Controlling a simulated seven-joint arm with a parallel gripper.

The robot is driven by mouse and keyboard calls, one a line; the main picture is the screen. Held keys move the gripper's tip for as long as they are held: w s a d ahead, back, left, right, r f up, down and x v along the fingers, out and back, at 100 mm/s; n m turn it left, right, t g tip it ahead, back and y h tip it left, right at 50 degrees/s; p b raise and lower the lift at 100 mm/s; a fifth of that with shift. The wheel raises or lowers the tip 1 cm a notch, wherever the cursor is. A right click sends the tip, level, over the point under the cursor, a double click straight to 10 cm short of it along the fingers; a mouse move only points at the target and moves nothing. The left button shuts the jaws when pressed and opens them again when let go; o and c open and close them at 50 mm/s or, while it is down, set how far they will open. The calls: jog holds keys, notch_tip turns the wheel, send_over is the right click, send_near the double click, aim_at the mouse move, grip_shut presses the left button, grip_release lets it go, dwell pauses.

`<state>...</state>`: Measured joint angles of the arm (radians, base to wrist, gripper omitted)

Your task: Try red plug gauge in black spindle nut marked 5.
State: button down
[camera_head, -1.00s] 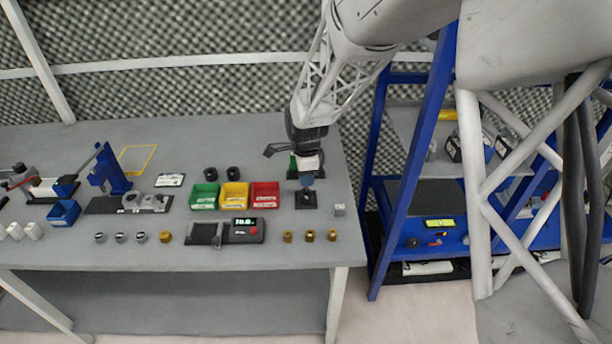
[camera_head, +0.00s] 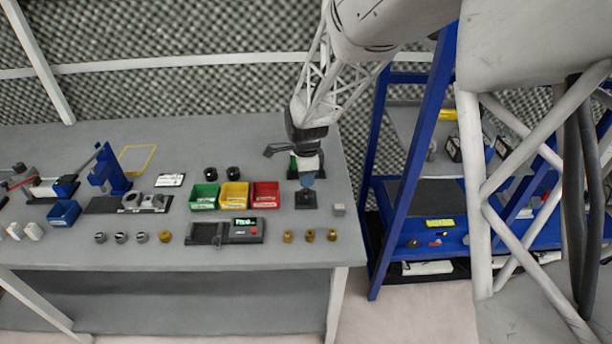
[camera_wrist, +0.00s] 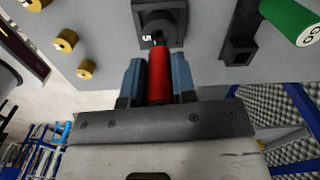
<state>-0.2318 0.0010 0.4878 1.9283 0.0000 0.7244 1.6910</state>
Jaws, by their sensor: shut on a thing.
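My gripper (camera_wrist: 158,78) is shut on the red plug gauge (camera_wrist: 160,72), with one blue finger on each side of it. The black spindle nut marked 5 (camera_wrist: 172,14) lies just beyond the gauge's far end in the wrist view. A thin dark tip of the gauge points at the nut's bore. I cannot tell whether the tip is inside the bore or just over it. In the head view my gripper (camera_head: 306,181) is directly above the black nut (camera_head: 305,200) on the right part of the table. The red gauge is hidden there.
A green gauge (camera_wrist: 290,18) by a black holder (camera_wrist: 238,48) is close on the right in the wrist view. Brass pieces (camera_head: 309,236) stand near the front edge. Green (camera_head: 204,196), yellow (camera_head: 234,195) and red (camera_head: 265,194) bins are left of my gripper.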

jog(key=shift+f, duration=0.65)
dwell(1.9)
jog(key=shift+r, duration=0.35)
jog(key=shift+r, duration=1.05)
jog(key=shift+r, duration=1.2)
jog(key=shift+w, duration=0.1)
